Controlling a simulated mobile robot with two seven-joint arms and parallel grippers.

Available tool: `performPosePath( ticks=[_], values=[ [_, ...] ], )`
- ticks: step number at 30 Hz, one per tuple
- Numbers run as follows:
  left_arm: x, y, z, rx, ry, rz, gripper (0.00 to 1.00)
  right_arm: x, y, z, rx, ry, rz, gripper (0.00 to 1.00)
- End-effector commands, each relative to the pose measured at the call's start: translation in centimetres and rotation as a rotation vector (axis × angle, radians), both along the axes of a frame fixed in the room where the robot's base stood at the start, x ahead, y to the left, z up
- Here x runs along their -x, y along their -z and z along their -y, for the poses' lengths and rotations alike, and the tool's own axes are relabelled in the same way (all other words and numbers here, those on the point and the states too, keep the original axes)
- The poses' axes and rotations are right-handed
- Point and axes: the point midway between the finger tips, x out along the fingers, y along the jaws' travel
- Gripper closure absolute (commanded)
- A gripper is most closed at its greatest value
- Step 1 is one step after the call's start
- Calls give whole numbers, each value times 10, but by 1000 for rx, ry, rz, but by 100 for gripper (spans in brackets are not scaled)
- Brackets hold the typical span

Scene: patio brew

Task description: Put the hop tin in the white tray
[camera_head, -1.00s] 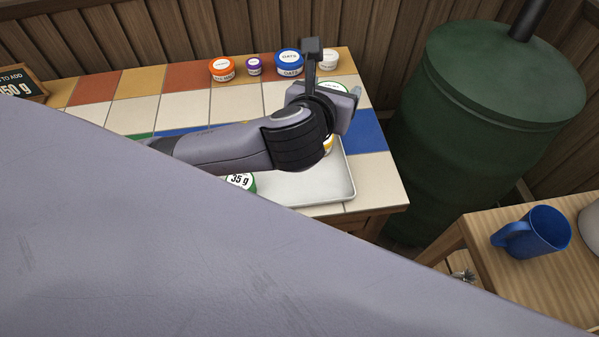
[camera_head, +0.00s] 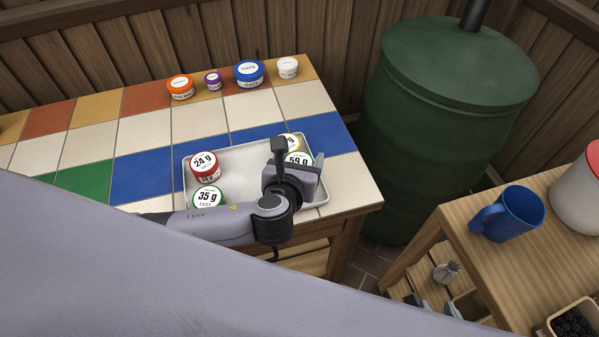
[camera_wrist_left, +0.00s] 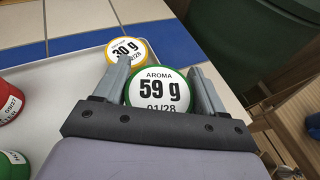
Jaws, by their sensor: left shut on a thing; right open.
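The white tray (camera_head: 240,153) sits near the right end of the tiled table. My left gripper (camera_head: 300,162) is over its right part, shut on a green-rimmed tin labelled 59 g (camera_head: 297,158). In the left wrist view the tin (camera_wrist_left: 160,86) reads AROMA and stands upright between the two fingers (camera_wrist_left: 163,68). It appears within the tray's outline; whether it touches the floor is hidden. A yellow-rimmed 30 g tin (camera_wrist_left: 128,50) is close behind it. A red 24 g tin (camera_head: 205,167) and a green 35 g tin (camera_head: 207,198) stand in the tray's left part. My right gripper is out of view.
Orange (camera_head: 180,88), purple (camera_head: 213,82), blue (camera_head: 248,75) and white (camera_head: 288,68) tubs line the table's back edge. A green barrel (camera_head: 440,120) stands to the right. A wooden side table holds a blue mug (camera_head: 512,214). The tray's middle is clear.

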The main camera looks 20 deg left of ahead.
Motion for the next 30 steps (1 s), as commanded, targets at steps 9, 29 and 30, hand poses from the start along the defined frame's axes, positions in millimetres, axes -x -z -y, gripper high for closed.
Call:
performPosePath(
  ticks=[9,29,30],
  values=[
    [0,42,0,-2,0,-2,61,0,9,0,0,0,0,57],
    [1,45,0,0,0,-2,4,0,9,0,0,0,0,57],
    [0,45,0,0,0,-2,4,0,9,0,0,0,0,57]
  ],
)
